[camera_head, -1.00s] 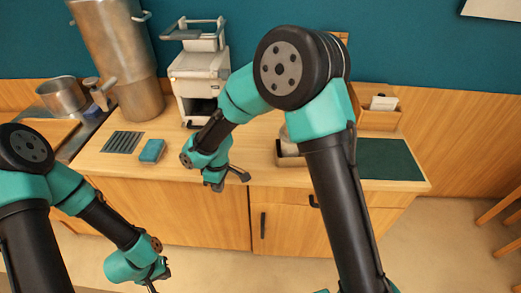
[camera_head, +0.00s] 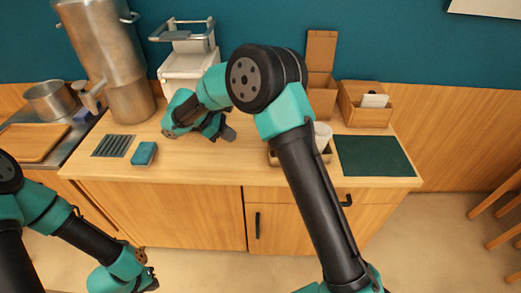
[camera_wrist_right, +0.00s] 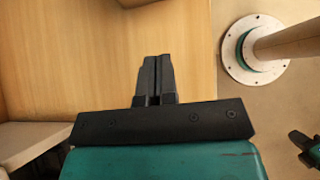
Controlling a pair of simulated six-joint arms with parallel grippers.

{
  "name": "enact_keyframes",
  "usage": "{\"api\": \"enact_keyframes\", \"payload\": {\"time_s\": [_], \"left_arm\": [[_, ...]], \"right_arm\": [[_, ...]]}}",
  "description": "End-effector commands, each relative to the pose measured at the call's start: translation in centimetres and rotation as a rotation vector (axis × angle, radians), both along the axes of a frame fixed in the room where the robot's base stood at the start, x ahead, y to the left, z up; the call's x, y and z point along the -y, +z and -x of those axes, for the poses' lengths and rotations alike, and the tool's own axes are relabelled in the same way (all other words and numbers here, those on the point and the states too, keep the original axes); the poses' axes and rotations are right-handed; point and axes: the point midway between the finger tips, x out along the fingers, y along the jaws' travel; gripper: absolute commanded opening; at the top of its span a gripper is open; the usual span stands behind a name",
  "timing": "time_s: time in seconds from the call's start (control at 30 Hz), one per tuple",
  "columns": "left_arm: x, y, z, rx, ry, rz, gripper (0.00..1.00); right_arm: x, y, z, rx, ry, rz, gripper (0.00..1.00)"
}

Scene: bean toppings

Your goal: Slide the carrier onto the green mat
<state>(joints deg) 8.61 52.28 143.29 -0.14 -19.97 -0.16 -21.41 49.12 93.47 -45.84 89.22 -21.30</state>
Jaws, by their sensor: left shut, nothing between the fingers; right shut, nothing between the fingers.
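The carrier (camera_head: 327,156), a small wooden tray with a white cup (camera_head: 322,135) in it, stands on the counter. In the head view my right arm hides much of it. The dark green mat (camera_head: 375,158) lies flat just to its right, with its left edge close to the carrier. My right gripper (camera_head: 229,134) is shut and empty, over the counter to the left of the carrier; its closed fingers also show in the right wrist view (camera_wrist_right: 155,78). My left gripper (camera_head: 151,284) is shut and empty, low in front of the cabinet.
A wooden box with a white card (camera_head: 365,104) and a tall wooden holder (camera_head: 320,75) stand behind the mat and carrier. A coffee machine (camera_head: 185,65), a blue-green sponge (camera_head: 144,153) and a dark drip grate (camera_head: 114,146) are left. The mat is bare.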

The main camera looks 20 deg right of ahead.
Motion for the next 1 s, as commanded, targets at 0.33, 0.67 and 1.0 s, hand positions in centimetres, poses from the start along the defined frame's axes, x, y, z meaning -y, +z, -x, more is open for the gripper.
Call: {"api": "enact_keyframes", "payload": {"time_s": [0.33,0.67,1.0], "left_arm": [[0.0,0.0,0.0,0.0,0.0,0.0,0.0],[0.0,0.0,0.0,0.0,0.0,0.0,0.0],[0.0,0.0,0.0,0.0,0.0,0.0,0.0]], "right_arm": [[0.5,-0.6,0.2,-0.001,0.0,-0.001,0.0],[3.6,-3.8,1.4,-0.002,0.0,-0.002,0.0],[7.7,-7.1,2.9,0.0,-0.002,-0.003,0.0]]}}
